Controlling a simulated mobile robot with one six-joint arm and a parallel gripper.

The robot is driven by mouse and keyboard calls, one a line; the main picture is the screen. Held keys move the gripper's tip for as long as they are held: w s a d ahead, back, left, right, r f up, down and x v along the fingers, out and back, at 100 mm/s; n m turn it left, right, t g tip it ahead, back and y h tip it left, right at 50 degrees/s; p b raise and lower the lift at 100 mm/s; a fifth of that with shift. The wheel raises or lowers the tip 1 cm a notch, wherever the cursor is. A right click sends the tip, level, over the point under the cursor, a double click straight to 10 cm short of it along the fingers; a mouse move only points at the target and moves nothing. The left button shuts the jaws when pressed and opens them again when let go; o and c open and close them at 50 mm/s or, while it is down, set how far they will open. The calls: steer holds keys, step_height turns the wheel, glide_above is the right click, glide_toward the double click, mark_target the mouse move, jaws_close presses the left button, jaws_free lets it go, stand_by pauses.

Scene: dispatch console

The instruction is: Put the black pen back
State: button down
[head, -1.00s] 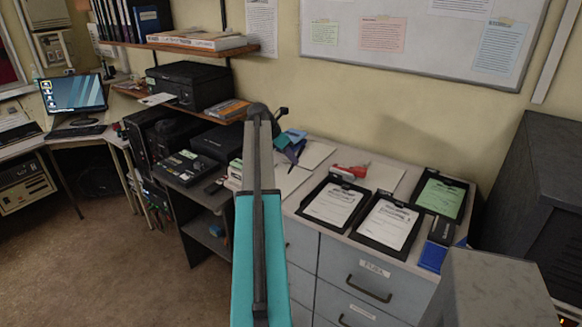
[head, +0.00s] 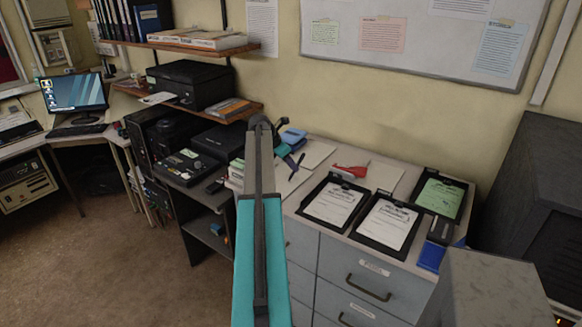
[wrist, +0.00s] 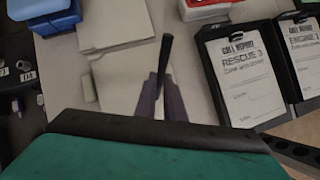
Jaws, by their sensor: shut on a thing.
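The black pen (wrist: 165,58) is held in my gripper (wrist: 162,98). In the wrist view the pen stands out beyond the two purple-grey fingers, which are closed on its lower part. It points toward the top of the picture, slightly tilted. In the head view the pen (head: 296,167) shows as a thin dark line beside my gripper, over the pale folders at the left of the cabinet top. The fingers are small and partly hidden by my arm there. I cannot tell the pen's exact height above the surface.
Pale folders (wrist: 118,72) lie below the pen. Clipboards with call reports (head: 332,203) (head: 387,222) lie to the right, with a green-sheet clipboard (head: 442,195) behind. A red-topped object (head: 350,171) sits near the wall. A black printer (head: 190,86) stands on a shelf at left.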

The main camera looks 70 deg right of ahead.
steer(key=shift+f, duration=0.1)
steer(key=c, duration=1.8)
jaws_free()
steer(key=shift+c, duration=0.2)
steer(key=shift+r, duration=0.2)
steer(key=b+v, duration=0.2)
steer(key=v, duration=1)
steer(key=shift+f, duration=0.1)
steer(key=shift+s, duration=0.1)
